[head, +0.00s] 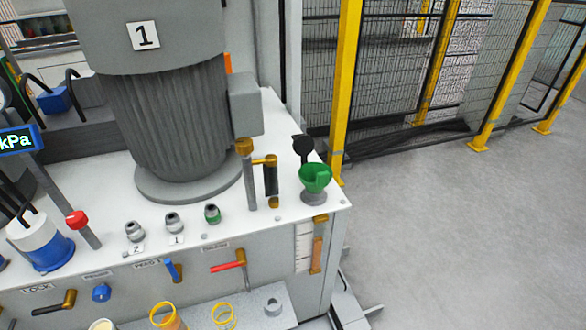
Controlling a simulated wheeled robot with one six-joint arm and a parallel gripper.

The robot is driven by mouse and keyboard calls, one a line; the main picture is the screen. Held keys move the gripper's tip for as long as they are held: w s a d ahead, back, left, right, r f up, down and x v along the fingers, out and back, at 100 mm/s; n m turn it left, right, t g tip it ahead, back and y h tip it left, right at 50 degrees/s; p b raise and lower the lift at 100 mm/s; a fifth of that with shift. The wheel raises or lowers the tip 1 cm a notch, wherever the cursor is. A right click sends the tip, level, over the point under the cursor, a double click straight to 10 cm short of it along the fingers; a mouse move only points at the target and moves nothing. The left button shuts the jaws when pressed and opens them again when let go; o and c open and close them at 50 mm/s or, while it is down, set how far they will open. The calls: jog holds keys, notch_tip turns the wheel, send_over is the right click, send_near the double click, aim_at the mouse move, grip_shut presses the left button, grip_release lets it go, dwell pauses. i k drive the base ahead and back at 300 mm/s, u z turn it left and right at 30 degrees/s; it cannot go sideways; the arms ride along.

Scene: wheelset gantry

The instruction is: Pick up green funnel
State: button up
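The green funnel (315,178) sits upright near the right front corner of the white machine top (266,218). It rests on a small grey round base (313,197). A black round cap (303,146) stands up just behind it and seems close to its rim; I cannot tell if they touch. My gripper is not in view.
A large grey motor (178,120) marked 1 stands left of the funnel. A brass-topped post (247,175) and a black-handled valve (270,178) stand between them. A red-handled valve (232,266) sticks out in front. Grey floor (460,240) is clear to the right, before a yellow-posted fence (346,80).

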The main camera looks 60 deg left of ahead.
aim_at(315, 177)
jog(key=u, duration=0.8)
jog(key=i, duration=0.8)
jog(key=u, duration=1.15)
jog(key=i, duration=0.25)
jog(key=u, duration=0.15)
